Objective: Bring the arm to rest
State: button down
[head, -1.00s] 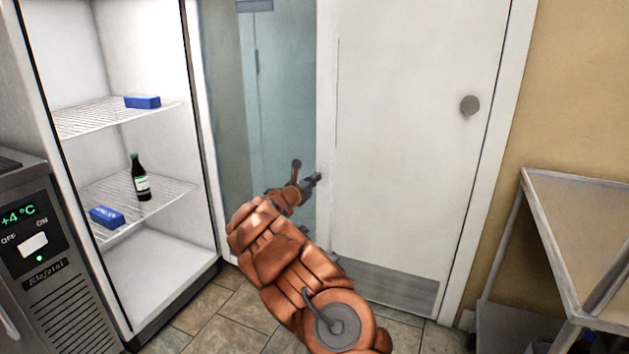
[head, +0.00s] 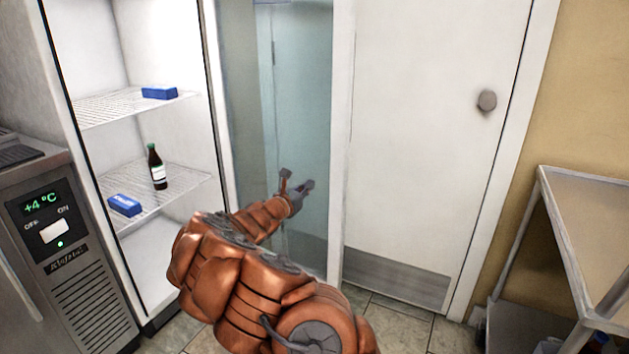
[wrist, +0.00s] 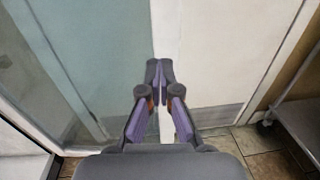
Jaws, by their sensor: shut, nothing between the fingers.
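My gripper (head: 297,186) is at the end of my orange arm, in front of the glass door panel and left of the white door in the head view. In the wrist view my gripper (wrist: 160,72) has its fingertips together with nothing between them. The arm is bent and reaches forward from the bottom of the head view. No object is held.
An open fridge (head: 95,40) at left holds a dark bottle (head: 157,168) and two blue boxes on wire shelves. A glass door (head: 255,130) and a white door (head: 430,150) stand ahead. A metal rack (head: 590,215) is at right. Tiled floor shows between.

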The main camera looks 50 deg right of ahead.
jog(key=shift+s+a, duration=0.1)
jog(key=shift+a, duration=0.7)
jog(key=s+a+r+m+g+p, duration=0.1)
jog(key=s+r+m+g+p, duration=0.2)
jog(key=r, duration=0.5)
jog(key=s+a+r+m+g+p, duration=0.1)
jog(key=s+a+r+m+p, duration=0.1)
jog(key=s+r+m+p, duration=0.4)
jog(key=s+a+r+m+g+y+p, duration=0.2)
jog(key=s+a+r+m+y+p, duration=0.35)
jog(key=s+r, duration=0.4)
jog(key=s+a+r+m+y+p, duration=0.1)
jog(key=s+a+y+p, duration=0.3)
jog(key=a, duration=0.9)
jog(key=s+a+r+m+t+y+p, duration=0.1)
jog(key=s+a+y+p, duration=0.3)
jog(key=a, duration=1)
jog(key=s+a+r+m+t+y+p, duration=0.1)
jog(key=s+a+y+p, duration=0.3)
jog(key=a, duration=1)
jog(key=s+r+m+p, duration=0.1)
jog(key=s+p, duration=0.2)
jog(key=p, duration=0.1)
jog(key=shift+a+r+m+p, duration=0.25)
jog(key=shift+m+p, duration=0.1)
jog(key=shift+p, duration=0.05)
